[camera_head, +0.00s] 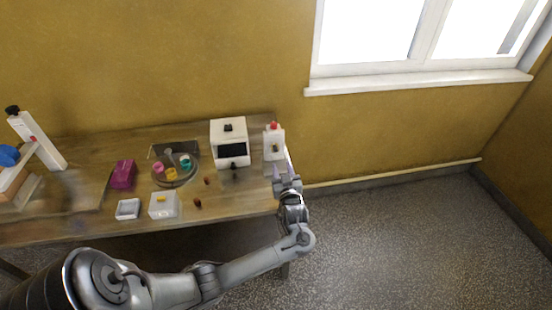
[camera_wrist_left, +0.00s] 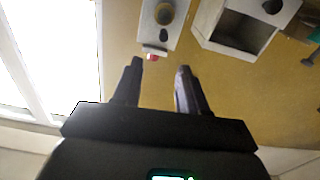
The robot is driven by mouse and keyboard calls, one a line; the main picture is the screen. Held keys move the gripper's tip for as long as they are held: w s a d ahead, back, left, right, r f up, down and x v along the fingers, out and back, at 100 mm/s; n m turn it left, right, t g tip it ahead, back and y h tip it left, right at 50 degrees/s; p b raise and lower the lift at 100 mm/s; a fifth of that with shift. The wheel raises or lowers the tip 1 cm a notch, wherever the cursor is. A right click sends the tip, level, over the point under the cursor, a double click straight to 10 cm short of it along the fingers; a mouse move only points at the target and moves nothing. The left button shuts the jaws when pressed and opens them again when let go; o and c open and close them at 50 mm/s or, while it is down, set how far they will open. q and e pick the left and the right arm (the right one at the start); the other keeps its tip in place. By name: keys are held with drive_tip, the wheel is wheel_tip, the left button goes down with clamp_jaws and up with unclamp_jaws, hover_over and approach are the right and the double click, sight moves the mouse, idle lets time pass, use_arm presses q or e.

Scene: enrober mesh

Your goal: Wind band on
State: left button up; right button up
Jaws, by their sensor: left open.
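A small upright white unit (camera_head: 274,142) with a red knob (camera_head: 273,126) on top and a dark yellowish round part (camera_head: 275,148) on its front stands at the right end of the table. My left gripper (camera_head: 283,166) is open and empty, just in front of this unit and apart from it. In the left wrist view the unit (camera_wrist_left: 178,38) and its red knob (camera_wrist_left: 152,54) show beyond my open fingers (camera_wrist_left: 160,66). My right gripper is not in view. I cannot tell any band or mesh apart clearly.
A white box (camera_head: 229,130) with a dark opening stands left of the unit. Small brown pieces lie between.

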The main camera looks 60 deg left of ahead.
sight(276, 151)
use_arm(q)
drive_tip(key=x, duration=0.7)
drive_tip(key=f+b+x, duration=0.1)
drive_tip(key=x, duration=0.2)
drive_tip(key=shift+a, duration=0.3)
clamp_jaws()
